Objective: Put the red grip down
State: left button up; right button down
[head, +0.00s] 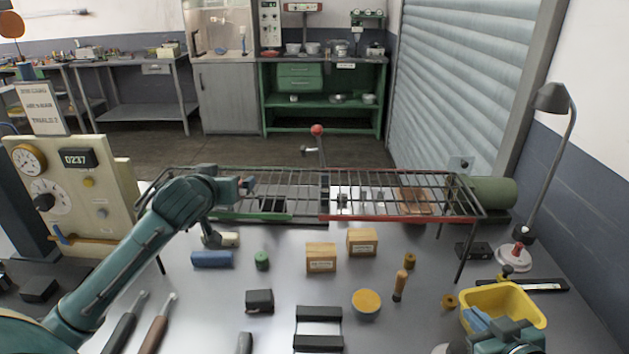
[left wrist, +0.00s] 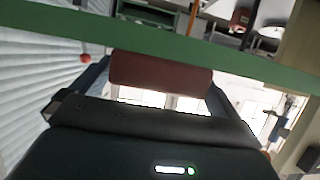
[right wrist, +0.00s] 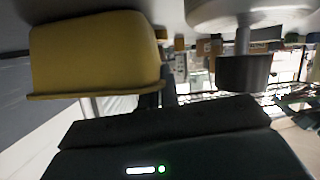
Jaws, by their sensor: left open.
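The red grip (left wrist: 160,72) is a dull red block between the spread fingers of my left gripper (head: 242,187) in the left wrist view. It shows small and reddish in the head view (head: 248,183), at the left part of the wire rack. My left gripper is open around it; I cannot tell whether a finger touches it. A green bar (left wrist: 160,45) crosses the left wrist view just beyond the grip. My right gripper (right wrist: 159,93) has its fingers together with nothing visible between them, near the yellow bin (head: 505,298).
The wire rack (head: 400,203) stands across the table, with a red-knobbed lever (head: 317,130) behind it. A gauge panel (head: 75,190) is at left, a lamp (head: 552,98) at right.

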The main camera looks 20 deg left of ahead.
pick_arm(q)
jog(key=shift+w+a+f, duration=0.2)
jog(key=shift+w+f, duration=0.05)
jog(key=shift+w, duration=0.3)
jog(key=shift+c, duration=0.4)
jog(key=c, duration=0.7)
jog(key=shift+r, duration=0.1)
